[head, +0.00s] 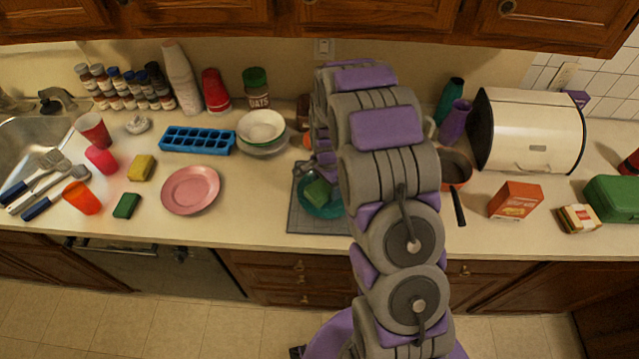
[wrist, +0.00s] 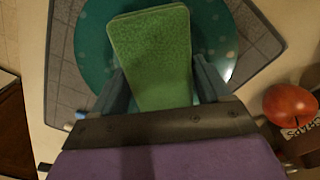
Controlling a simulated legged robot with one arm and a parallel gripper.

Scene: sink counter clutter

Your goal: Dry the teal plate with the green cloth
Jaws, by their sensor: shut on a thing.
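The teal plate (head: 334,209) lies on a grey mat (head: 300,223) on the counter, partly hidden behind my arm in the head view. In the wrist view the plate (wrist: 92,45) is round and shows pale spots that look like water drops. My gripper (wrist: 155,85) is shut on the green cloth (wrist: 152,50), a folded rectangular pad. I cannot tell whether the cloth touches the plate.
A pink plate (head: 190,189), a blue ice tray (head: 198,140) and stacked bowls (head: 261,127) stand to the left. A pan (head: 455,168), an orange box (head: 515,200) and a bread bin (head: 530,131) stand to the right. A red apple (wrist: 290,105) lies near the mat.

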